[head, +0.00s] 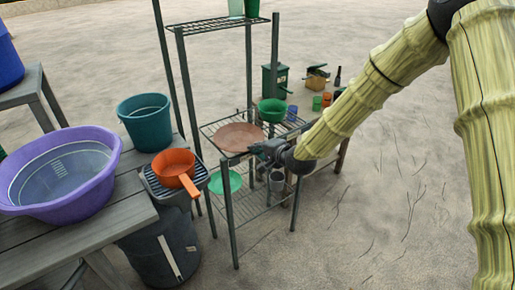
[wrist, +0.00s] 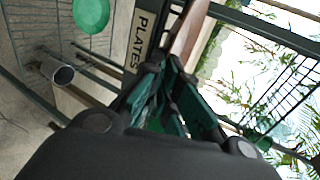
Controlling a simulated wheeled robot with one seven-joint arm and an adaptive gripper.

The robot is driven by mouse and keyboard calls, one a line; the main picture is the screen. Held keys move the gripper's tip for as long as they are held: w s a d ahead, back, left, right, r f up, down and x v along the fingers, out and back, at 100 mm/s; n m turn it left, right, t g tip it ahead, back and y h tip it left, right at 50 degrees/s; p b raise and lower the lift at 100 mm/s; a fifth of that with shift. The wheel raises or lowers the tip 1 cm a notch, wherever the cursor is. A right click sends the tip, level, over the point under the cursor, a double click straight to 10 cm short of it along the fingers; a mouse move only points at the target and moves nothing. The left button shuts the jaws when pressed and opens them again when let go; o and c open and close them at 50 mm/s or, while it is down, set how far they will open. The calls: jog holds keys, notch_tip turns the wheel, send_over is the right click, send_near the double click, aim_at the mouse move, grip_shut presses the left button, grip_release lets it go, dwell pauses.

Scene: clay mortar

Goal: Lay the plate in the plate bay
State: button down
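The brown round plate (head: 238,137) lies nearly flat at the left part of the rack's middle shelf; I cannot tell whether it rests on the wires or is just above them. My gripper (head: 262,150) is at the plate's right front rim. In the wrist view the plate (wrist: 186,32) shows nearly edge-on, its rim between the green fingertips of my gripper (wrist: 170,66), which look closed on it. A "PLATES" label (wrist: 140,40) is on the shelf edge beside the plate, marking the plate bay.
A green bowl (head: 272,110) and a blue cup (head: 292,113) are behind the plate on the shelf. A green plate (head: 225,182) and a grey cup (head: 277,181) are below. An orange pan (head: 175,168) stands left of the rack, near a purple basin (head: 58,172).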

jog(key=shift+r, duration=0.1)
jog(key=c, duration=1.6)
grip_release()
jog(key=shift+c, duration=0.2)
jog(key=v, duration=1.2)
